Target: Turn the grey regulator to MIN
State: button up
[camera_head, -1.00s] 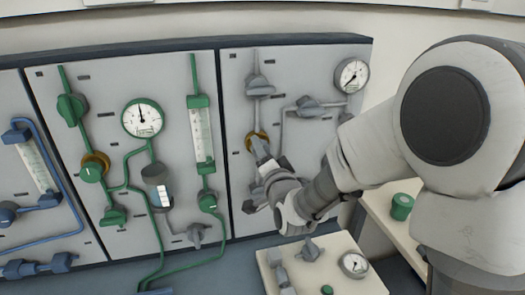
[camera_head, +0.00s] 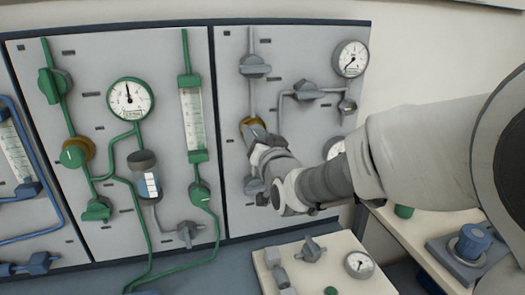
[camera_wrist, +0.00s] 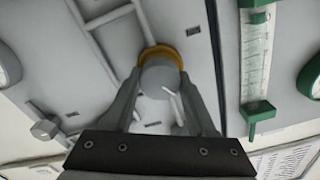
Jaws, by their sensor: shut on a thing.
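The grey regulator is a round grey knob (camera_wrist: 160,78) with a brass-coloured ring (camera_head: 251,124) behind it, on the right-hand panel of the wall board. In the head view the knob is mostly hidden behind my gripper (camera_head: 258,137). In the wrist view my gripper (camera_wrist: 160,88) has one finger on each side of the knob and is shut on it. A pale pointer line shows on the knob's face in the wrist view. The MIN marking cannot be read in either view.
Grey valves (camera_head: 254,67) and a gauge (camera_head: 351,59) sit on the same panel around the regulator. A green flowmeter tube (camera_head: 193,120) is on the panel to the left. A cream box (camera_head: 330,270) with fittings stands below my arm.

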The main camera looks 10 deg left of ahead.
jog(key=n+b, duration=0.6)
jog(key=shift+a+f+n+b, duration=0.1)
jog(key=shift+f+n+b, duration=0.1)
jog(key=shift+n+b, duration=0.15)
jog(key=n+b, duration=0.3)
jog(key=n, duration=0.1)
jog(key=shift+r+n+b, duration=0.15)
jog(key=shift+n+b, duration=0.15)
jog(key=shift+n, duration=0.05)
jog(key=shift+r+n, duration=0.1)
jog(key=shift+n, duration=0.2)
jog(key=o, duration=1.4)
jog(key=shift+c, duration=0.2)
jog(key=p+v, duration=0.2)
jog(key=v, duration=1.5)
jog(key=shift+s, duration=0.25)
